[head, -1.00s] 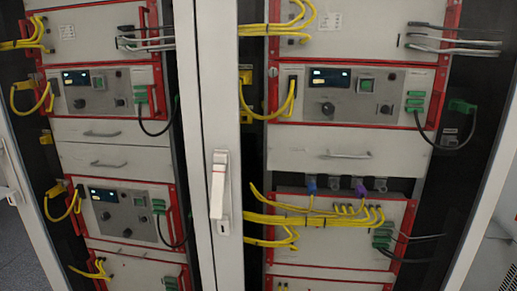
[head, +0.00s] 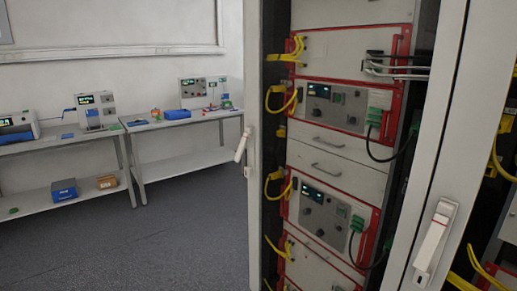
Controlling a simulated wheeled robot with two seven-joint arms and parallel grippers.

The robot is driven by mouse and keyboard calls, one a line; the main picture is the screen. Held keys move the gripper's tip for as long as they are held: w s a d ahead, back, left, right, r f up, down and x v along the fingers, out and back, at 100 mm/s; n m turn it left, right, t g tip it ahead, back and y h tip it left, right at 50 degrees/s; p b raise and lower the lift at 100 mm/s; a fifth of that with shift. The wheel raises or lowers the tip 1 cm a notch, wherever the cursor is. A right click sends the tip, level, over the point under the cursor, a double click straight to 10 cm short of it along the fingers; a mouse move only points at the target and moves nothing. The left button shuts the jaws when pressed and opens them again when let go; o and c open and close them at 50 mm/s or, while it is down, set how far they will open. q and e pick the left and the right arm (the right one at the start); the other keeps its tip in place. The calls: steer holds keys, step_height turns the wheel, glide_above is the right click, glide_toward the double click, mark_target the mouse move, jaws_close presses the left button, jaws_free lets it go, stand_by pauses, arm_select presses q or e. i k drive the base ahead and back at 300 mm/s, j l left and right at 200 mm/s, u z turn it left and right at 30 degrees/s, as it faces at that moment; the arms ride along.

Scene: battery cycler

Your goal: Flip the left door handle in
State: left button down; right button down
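In the head view, a white door handle (head: 243,144) sticks out from the white frame at the left edge of the cabinet. It is seen from the side and its lower end stands out to the left, away from the frame. A second white handle (head: 434,240) sits on the white upright at the right, slightly tilted in the picture. Neither of my grippers shows in the head view, so nothing is seen touching either handle.
The cabinet holds red-framed units (head: 335,105) with yellow and black cables. Two grey benches with instruments (head: 96,110) stand along the wall at the left. A blue box (head: 63,189) lies on the lower shelf. The grey floor (head: 190,240) before the benches is clear.

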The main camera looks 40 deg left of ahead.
mark_target(247, 136)
steer(key=u, duration=1.6)
